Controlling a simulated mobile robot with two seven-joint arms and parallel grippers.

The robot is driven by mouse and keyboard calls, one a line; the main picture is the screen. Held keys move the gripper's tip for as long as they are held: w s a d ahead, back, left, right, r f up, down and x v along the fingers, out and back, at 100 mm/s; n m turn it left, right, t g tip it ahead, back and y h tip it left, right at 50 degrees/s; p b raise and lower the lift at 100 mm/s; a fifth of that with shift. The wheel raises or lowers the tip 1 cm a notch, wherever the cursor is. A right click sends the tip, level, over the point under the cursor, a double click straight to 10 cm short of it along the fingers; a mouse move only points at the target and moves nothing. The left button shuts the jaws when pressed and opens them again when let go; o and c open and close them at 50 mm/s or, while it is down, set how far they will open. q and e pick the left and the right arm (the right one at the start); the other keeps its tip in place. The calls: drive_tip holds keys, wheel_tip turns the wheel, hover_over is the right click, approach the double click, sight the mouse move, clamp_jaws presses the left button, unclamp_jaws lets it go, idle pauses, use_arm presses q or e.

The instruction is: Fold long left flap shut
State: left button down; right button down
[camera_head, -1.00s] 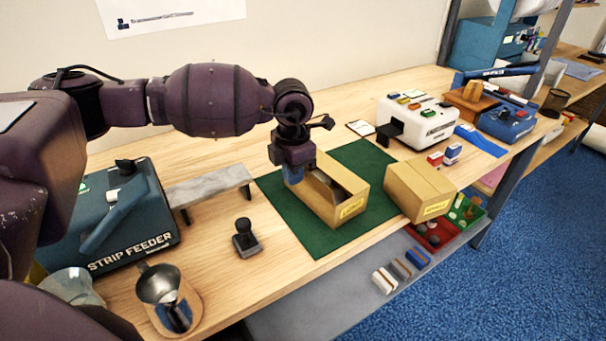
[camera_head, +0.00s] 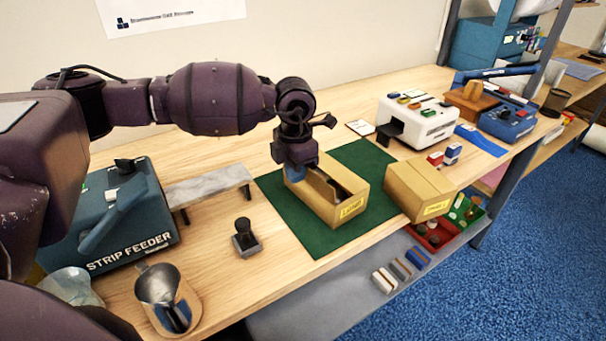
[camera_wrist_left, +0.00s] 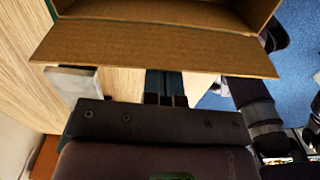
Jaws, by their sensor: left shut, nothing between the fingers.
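The open brown carton (camera_head: 328,208) with a yellow label stands on the green mat (camera_head: 290,225). My left gripper (camera_head: 295,174) points down at the carton's left side, its fingers shut and empty. In the left wrist view a long cardboard flap (camera_wrist_left: 140,50) sticks out from the carton's edge, not shut over the opening. The fingers (camera_wrist_left: 165,88) run under this flap there, and their tips are hidden behind it. I cannot tell whether they touch it. My right gripper is not in view.
A closed small carton (camera_head: 418,190) stands right of the open one. A stamp (camera_head: 245,238), a grey raised bar (camera_head: 210,184) and the strip feeder (camera_head: 120,220) lie to the left. A white machine (camera_head: 418,118) stands behind right. Bare wood lies in front of the bar.

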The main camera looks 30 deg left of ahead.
use_arm(q)
drive_tip(key=shift+w+d, duration=0.4)
drive_tip(key=shift+w, duration=0.45)
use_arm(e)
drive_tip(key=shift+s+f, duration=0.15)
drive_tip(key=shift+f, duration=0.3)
use_arm(q)
drive_tip(key=shift+w+d+b, duration=0.1)
drive_tip(key=shift+b, duration=0.2)
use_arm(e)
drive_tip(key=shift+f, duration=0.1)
use_arm(q)
drive_tip(key=shift+w+d+b, duration=0.2)
drive_tip(key=shift+w+d, duration=0.05)
drive_tip(key=shift+w, duration=0.25)
drive_tip(key=shift+w+d+b, duration=0.15)
drive_tip(key=shift+w+d, duration=0.05)
drive_tip(key=shift+w, duration=0.25)
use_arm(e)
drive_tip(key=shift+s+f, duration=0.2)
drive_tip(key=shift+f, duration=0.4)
